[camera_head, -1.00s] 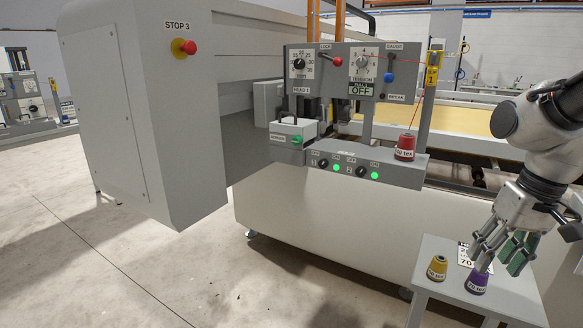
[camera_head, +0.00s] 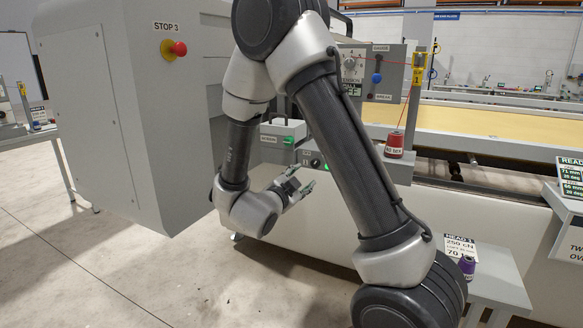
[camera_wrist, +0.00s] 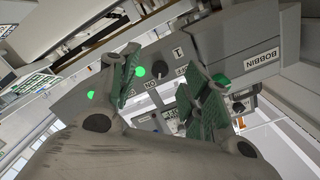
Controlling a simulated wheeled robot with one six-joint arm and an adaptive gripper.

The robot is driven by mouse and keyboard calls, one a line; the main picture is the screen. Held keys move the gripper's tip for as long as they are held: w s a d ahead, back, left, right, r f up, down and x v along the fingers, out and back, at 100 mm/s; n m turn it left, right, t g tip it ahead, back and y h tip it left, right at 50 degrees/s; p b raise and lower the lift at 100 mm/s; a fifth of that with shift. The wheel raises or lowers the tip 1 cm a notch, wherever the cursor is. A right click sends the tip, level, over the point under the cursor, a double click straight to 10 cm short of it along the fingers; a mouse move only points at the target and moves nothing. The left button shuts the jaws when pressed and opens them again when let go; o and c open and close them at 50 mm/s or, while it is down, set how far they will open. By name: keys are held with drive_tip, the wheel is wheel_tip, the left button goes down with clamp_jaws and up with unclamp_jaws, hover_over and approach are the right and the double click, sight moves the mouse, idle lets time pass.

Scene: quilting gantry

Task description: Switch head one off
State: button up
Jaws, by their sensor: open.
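The switch of head one (camera_wrist: 162,70) is a dark round knob beside a "1" label, on the grey panel (camera_wrist: 205,50). Its lamp (camera_wrist: 140,71) is lit green; the same lamp (camera_head: 316,163) shows in the head view. I cannot tell the knob's pointer direction. My gripper (camera_wrist: 163,82) is open and empty, with its green-padded fingers to either side of the knob in the wrist view. It appears apart from the panel. In the head view my gripper (camera_head: 298,186) is low in front of the panel. Switch two is hidden by a finger, but its lamp (camera_wrist: 91,94) is green.
The green bobbin button (camera_head: 289,141) sits left of the switches in the head view. A red cone (camera_head: 394,145) stands on the panel's right end. The red STOP 3 button (camera_head: 178,48) is on the cabinet. A purple cone (camera_head: 467,266) stands on a small table.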

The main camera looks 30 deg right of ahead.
drive_tip(key=w+d+r, duration=0.1)
drive_tip(key=w+d, duration=0.3)
drive_tip(key=d, duration=0.2)
drive_tip(key=shift+w+d+r+m+h, duration=0.15)
drive_tip(key=shift+d+r+m+h, duration=0.15)
drive_tip(key=shift+d+h, duration=0.1)
drive_tip(key=c, duration=1)
